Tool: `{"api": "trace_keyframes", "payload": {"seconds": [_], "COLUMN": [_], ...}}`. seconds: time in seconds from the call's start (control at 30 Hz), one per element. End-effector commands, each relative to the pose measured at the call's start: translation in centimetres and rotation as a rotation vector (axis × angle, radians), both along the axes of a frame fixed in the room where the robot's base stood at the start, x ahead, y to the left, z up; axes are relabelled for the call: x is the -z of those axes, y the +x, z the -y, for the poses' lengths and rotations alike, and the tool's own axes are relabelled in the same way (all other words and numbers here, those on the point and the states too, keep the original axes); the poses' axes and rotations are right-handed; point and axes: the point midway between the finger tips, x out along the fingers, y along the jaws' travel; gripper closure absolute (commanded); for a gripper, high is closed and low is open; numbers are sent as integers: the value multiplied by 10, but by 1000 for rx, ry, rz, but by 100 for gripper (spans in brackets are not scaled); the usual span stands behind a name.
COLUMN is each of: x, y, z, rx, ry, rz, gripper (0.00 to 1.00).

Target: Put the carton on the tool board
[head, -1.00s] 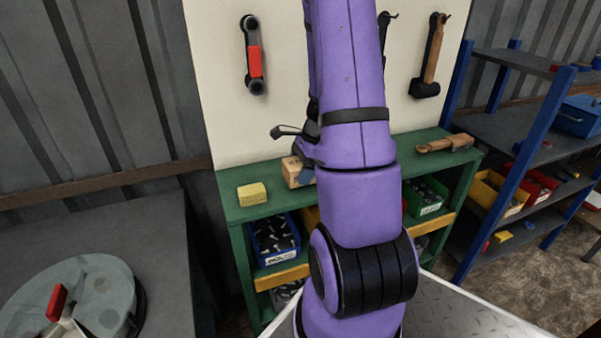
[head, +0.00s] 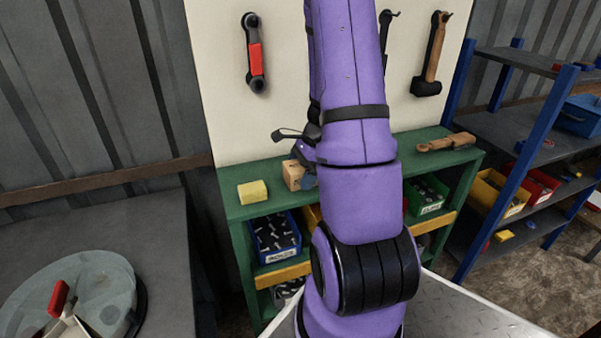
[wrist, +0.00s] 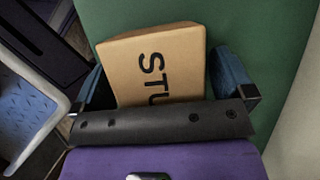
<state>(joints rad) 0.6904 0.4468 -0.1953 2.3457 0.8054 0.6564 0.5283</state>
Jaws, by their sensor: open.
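The carton (head: 293,174) is a small tan box on the green top of the tool board's bench (head: 231,209), below its cream back panel (head: 222,100). The wrist view shows the carton (wrist: 160,55) close up, with black letters "STU" partly hidden by my gripper's dark bar. My gripper (wrist: 168,80) is open, with one blue-padded finger on each side of the carton. Whether either finger touches it I cannot tell. In the head view my gripper (head: 302,165) is at the carton, and my purple arm hides part of the area.
A yellow sponge-like block (head: 252,192) lies left of the carton. A wooden-handled tool (head: 446,143) lies at the right of the bench top. Tools hang on the panel, including a red-and-black one (head: 254,55). Bins (head: 275,238) fill the shelf below. A blue-framed rack (head: 515,150) stands right.

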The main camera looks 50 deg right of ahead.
Motion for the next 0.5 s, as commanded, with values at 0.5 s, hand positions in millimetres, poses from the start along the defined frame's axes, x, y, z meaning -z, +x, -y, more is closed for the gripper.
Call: {"api": "trace_keyframes", "payload": {"seconds": [0.5], "x": [-84], "y": [-18], "z": [30], "rx": [0], "ry": [-4], "rz": [4], "gripper": [0]}}
